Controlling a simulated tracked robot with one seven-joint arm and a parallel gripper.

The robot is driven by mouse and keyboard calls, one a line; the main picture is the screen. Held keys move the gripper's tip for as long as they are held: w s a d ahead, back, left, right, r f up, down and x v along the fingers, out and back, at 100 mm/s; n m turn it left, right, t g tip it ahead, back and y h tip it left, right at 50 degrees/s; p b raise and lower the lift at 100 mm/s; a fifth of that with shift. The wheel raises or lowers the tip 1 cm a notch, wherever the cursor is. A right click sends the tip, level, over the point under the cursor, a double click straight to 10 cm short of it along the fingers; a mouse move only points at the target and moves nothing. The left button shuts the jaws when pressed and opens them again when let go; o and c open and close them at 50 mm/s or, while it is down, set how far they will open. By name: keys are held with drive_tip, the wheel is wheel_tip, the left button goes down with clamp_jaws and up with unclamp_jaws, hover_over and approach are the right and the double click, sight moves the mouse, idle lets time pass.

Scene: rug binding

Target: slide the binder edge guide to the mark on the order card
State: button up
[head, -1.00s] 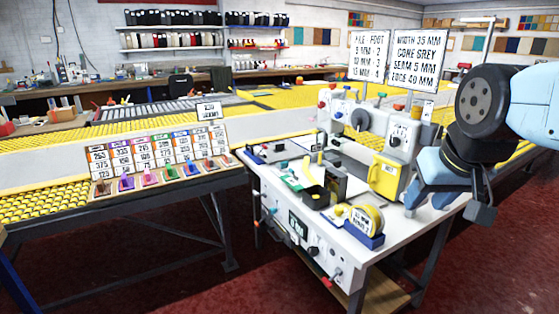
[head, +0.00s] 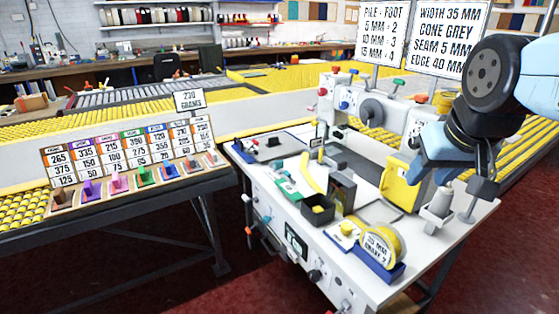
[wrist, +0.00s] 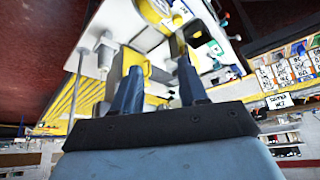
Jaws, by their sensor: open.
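The order card (head: 447,40) stands on a post behind the machine and reads width 35 mm, cone grey, seam 5 mm, edge 40 mm. The white binding machine (head: 400,125) stands at the back of a white work table (head: 440,240). I cannot surely pick out the edge guide among the small parts near a dark upright block (head: 341,190) and a curved yellow strip (head: 309,174). My gripper (head: 425,178) is above the table's right side, by a yellow box (head: 398,188). In the wrist view my gripper (wrist: 160,66) has its fingers apart, with nothing held between them.
A second card (head: 382,42) stands beside the order card. A rack of numbered cards (head: 130,160) is at left. Red floor lies in front.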

drive_tip(key=shift+o, duration=1)
drive_tip(key=shift+w, duration=0.15)
drive_tip(key=o, duration=0.4)
drive_tip(key=shift+n, duration=0.9)
drive_tip(key=w+a+r, duration=0.1)
drive_tip(key=w, duration=0.4)
drive_tip(key=w+a+r, duration=0.1)
drive_tip(key=w, duration=0.4)
drive_tip(key=w+a+r, duration=0.2)
drive_tip(key=w, duration=0.3)
drive_tip(key=shift+w, duration=0.1)
drive_tip(key=shift+c, duration=0.2)
drive_tip(key=n+g+y, duration=0.2)
drive_tip(key=n, duration=0.3)
hover_over(279, 162)
drive_tip(key=s+d, duration=0.3)
wheel_tip(279, 162, down, 24)
drive_tip(key=x, duration=1.3)
drive_tip(key=shift+a+f, duration=0.15)
drive_tip(key=shift+a, duration=0.25)
drive_tip(key=shift+c, duration=0.3)
